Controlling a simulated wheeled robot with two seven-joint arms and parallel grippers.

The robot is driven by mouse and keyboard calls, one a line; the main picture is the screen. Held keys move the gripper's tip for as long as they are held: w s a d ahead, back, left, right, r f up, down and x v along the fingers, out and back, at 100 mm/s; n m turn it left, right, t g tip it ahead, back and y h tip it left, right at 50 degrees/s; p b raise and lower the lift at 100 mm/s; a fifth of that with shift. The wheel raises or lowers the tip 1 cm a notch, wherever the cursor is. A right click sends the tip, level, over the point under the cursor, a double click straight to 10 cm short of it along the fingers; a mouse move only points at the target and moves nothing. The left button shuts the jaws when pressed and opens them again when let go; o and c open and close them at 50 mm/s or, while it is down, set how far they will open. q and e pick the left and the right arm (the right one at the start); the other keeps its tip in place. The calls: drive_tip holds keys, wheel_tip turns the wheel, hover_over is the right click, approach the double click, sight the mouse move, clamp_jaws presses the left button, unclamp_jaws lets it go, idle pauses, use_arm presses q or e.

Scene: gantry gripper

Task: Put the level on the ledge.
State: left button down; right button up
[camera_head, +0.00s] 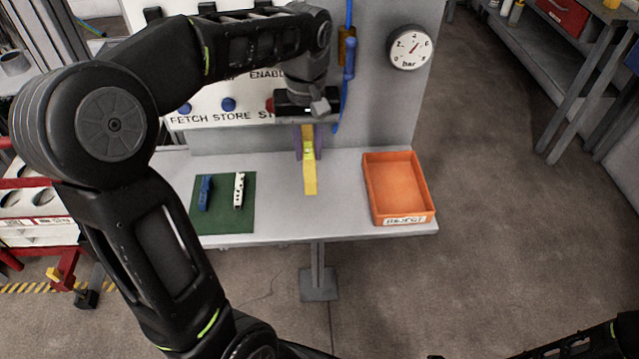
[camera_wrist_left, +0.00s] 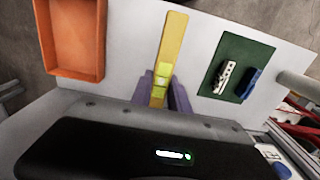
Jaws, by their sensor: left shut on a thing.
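The level is a yellow bar (camera_head: 310,180) with a greenish vial near its middle. My left gripper (camera_head: 309,150) is shut on it with purple fingers on either side. In the head view the bar's free end points toward me over the grey bench. In the left wrist view the level (camera_wrist_left: 173,42) runs up from between the fingers (camera_wrist_left: 166,98). I cannot tell whether it touches the bench. I cannot make out a separate ledge for certain; my left arm and gripper hide part of the panel. My right gripper is not in view; only part of that arm shows at bottom right.
An orange reject bin (camera_head: 428,190) stands on the bench (camera_head: 345,215) at right. A green mat (camera_head: 225,222) at left bears a blue part (camera_head: 205,193) and a white part (camera_head: 239,190). Behind stands a panel with a gauge (camera_head: 410,47) and a blue hanging line (camera_head: 348,70).

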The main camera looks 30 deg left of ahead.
use_arm(q)
drive_tip(key=shift+s, duration=0.1)
drive_tip(key=shift+f, duration=3.15)
drive_tip(key=shift+f, duration=0.1)
drive_tip(key=shift+f, duration=1.75)
drive_tip(key=shift+f, duration=0.2)
drive_tip(key=c, duration=1.3)
unclamp_jaws()
drive_tip(key=shift+o, duration=0.2)
drive_tip(key=shift+r, duration=0.1)
wheel_tip(320, 180, up, 12)
drive_tip(key=shift+r, duration=0.1)
